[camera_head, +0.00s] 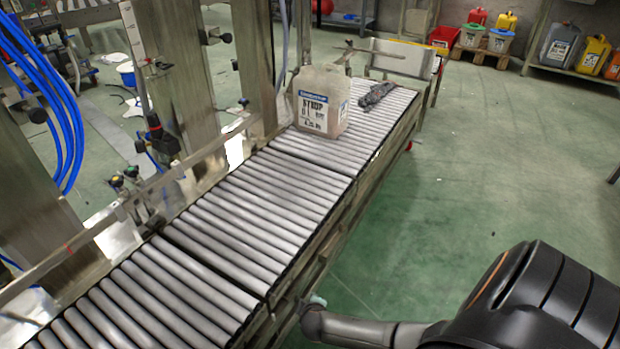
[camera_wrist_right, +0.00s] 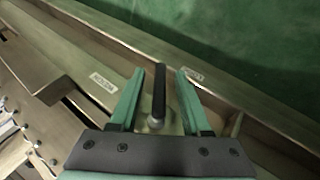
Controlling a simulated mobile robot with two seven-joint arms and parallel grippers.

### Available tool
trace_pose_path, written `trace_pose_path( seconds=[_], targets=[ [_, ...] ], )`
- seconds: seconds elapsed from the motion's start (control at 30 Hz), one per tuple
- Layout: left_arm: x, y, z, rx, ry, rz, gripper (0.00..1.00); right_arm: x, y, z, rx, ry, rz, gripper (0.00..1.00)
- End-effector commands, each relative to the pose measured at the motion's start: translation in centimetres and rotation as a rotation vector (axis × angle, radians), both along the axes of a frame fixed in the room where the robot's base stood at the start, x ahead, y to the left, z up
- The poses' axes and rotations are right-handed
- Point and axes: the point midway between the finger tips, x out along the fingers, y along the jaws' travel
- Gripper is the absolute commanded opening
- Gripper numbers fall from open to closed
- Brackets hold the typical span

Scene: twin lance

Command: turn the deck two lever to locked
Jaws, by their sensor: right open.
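In the right wrist view a lever with a black handle (camera_wrist_right: 159,92) stands out from a round metal pivot on a steel rail. A small white label (camera_wrist_right: 103,82) lies to its left and another label (camera_wrist_right: 193,75) to its right; their lettering is too small to read surely. My right gripper (camera_wrist_right: 160,72) is open, its two green fingers on either side of the handle, with a visible gap on both sides. In the head view my right arm reaches the conveyor's near side, and the lever is hidden there. My left gripper is not in view.
The roller conveyor (camera_head: 250,215) runs away from me, carrying a large jug (camera_head: 322,100) and a dark crumpled item (camera_head: 378,93) at its far end. Steel posts and blue hoses stand at left. Green floor at right is clear; coloured canisters (camera_head: 597,55) stand far back.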

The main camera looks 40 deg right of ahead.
Motion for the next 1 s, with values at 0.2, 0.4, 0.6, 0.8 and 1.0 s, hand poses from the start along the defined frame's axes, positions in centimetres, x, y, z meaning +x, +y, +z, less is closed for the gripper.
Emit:
trace_pose_path(
  seconds=[0.2, 0.4, 0.6, 0.8, 1.0],
  targets=[
    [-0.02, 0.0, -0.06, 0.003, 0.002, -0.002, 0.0, -0.01, 0.02, 0.01, 0.0, 0.0, 0.0, 0.37],
    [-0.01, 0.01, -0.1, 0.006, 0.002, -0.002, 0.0, 0.0, 0.0, 0.01, 0.0, 0.0, 0.0, 0.15],
    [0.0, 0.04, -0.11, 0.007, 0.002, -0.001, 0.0, -0.01, 0.01, 0.0, 0.0, 0.0, 0.0, 0.0],
    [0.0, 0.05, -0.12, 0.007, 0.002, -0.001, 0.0, 0.0, 0.01, -0.01, 0.0, 0.0, 0.0, 0.0],
    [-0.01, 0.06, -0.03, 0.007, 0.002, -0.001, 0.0, 0.0, 0.01, 0.03, 0.003, 0.001, 0.0, 0.0]
  ],
)
